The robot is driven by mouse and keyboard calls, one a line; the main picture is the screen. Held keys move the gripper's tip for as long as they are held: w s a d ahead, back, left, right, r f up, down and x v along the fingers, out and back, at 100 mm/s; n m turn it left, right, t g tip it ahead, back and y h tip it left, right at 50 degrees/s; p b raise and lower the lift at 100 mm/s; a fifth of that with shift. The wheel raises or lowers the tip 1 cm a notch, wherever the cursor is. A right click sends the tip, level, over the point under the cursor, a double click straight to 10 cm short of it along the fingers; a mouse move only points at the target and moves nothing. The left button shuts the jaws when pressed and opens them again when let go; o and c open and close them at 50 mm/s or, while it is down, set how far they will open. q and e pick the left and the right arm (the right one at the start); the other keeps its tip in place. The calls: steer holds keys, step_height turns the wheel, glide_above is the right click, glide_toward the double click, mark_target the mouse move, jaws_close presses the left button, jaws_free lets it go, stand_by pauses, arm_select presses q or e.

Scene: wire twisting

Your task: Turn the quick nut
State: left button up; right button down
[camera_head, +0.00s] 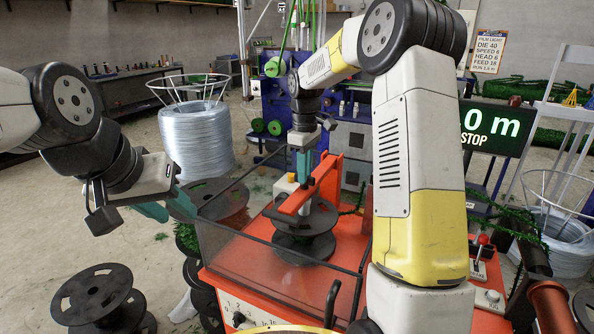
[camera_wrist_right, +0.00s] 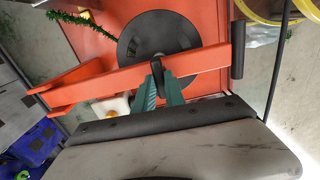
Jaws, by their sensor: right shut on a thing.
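My right gripper (camera_head: 303,165) reaches down over the orange machine. In the right wrist view its two teal fingers (camera_wrist_right: 158,85) are shut on a small dark piece that appears to be the quick nut (camera_wrist_right: 157,68), at the orange bar (camera_wrist_right: 105,82). A black reel (camera_wrist_right: 150,35) lies behind the bar; it also shows under the bar in the head view (camera_head: 303,243). The fingers hide most of the nut. My left gripper (camera_head: 155,210) is apart from the machine's reel, at its left; its finger gap is not clear.
A dark-framed clear guard (camera_head: 270,268) surrounds the machine's front and left. A loose black reel (camera_head: 98,296) lies on the floor at left. A silver wire coil (camera_head: 195,140) stands behind. A green display (camera_head: 490,127) is at right. A green tinsel-like strand (camera_wrist_right: 75,20) lies near the reel.

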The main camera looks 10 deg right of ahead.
steer(key=m, duration=1.8)
steer(key=shift+m, duration=0.4)
steer(key=m, duration=0.5)
steer(key=shift+r+m, duration=0.1)
steer(key=shift+m, duration=0.3)
steer(key=c, duration=1.4)
jaws_free()
